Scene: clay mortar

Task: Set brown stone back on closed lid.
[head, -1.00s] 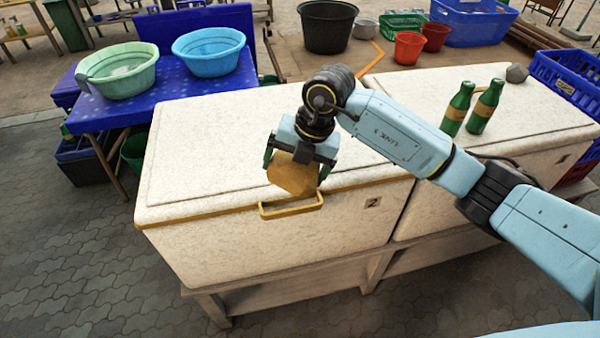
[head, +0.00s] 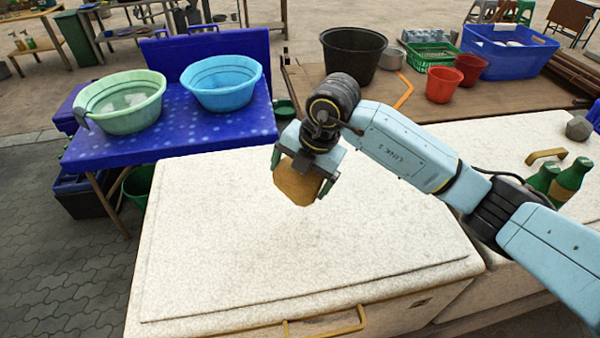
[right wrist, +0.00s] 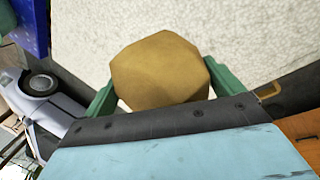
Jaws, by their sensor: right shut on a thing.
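The brown stone (head: 298,184) is a faceted, tan-brown lump. It also shows large in the right wrist view (right wrist: 160,70). My right gripper (head: 305,180) is shut on the stone, with one green finger on each side of it. It holds the stone over the back part of the closed white speckled lid (head: 230,250). In the right wrist view the pale lid (right wrist: 245,30) lies behind the stone. Whether the stone touches the lid is hard to tell, but it seems to hang above it. My left gripper is not in view.
A blue table (head: 190,135) with a green basin (head: 122,105) and a blue basin (head: 222,85) stands at the back left. A second white chest (head: 500,145) at the right carries green bottles (head: 565,182) and a grey stone (head: 579,128). The lid's front is clear.

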